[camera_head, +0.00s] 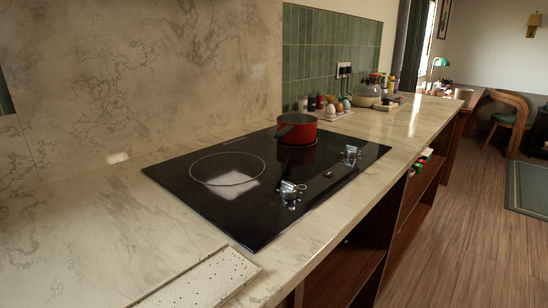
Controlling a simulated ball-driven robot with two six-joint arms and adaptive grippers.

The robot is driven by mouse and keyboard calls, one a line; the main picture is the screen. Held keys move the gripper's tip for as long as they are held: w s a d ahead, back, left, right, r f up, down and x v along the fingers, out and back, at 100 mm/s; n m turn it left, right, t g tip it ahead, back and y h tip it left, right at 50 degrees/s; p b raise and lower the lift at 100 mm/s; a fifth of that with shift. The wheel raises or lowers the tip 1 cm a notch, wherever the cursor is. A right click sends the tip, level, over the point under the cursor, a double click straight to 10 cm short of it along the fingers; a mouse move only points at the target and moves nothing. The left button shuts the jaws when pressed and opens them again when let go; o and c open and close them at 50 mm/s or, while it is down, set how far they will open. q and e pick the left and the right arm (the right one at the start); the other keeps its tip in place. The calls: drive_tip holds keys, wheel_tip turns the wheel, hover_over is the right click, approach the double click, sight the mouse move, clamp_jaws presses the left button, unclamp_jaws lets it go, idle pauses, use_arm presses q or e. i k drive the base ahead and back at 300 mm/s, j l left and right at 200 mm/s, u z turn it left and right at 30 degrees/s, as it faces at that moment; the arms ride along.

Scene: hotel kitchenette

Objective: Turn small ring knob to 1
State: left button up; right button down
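A black glass cooktop (262,205) is set into the marble counter. Two silver knobs sit along its front side: a nearer knob (289,188) and a farther knob (351,152). Their markings and settings are too small to read. A large thin ring (228,168) marks the bare cooking zone at the left. A red pot (297,128) with a dark handle stands at the back right of the cooktop and hides the surface under it. Neither of my grippers is in view.
The marble counter (120,225) is clear to the left of the cooktop. A white speckled board (200,280) lies at the near edge. Eggs, jars and a kettle (366,95) stand at the far end. Open wooden shelves (345,270) are below the counter; wooden floor is at right.

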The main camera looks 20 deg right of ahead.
sight(351, 152)
drive_tip(key=i+l+u, duration=0.1)
drive_tip(key=l, duration=0.35)
drive_tip(key=i+l, duration=0.1)
drive_tip(key=l, duration=0.35)
drive_tip(key=i+l+u, duration=0.15)
drive_tip(key=l, duration=0.3)
drive_tip(key=k, duration=0.05)
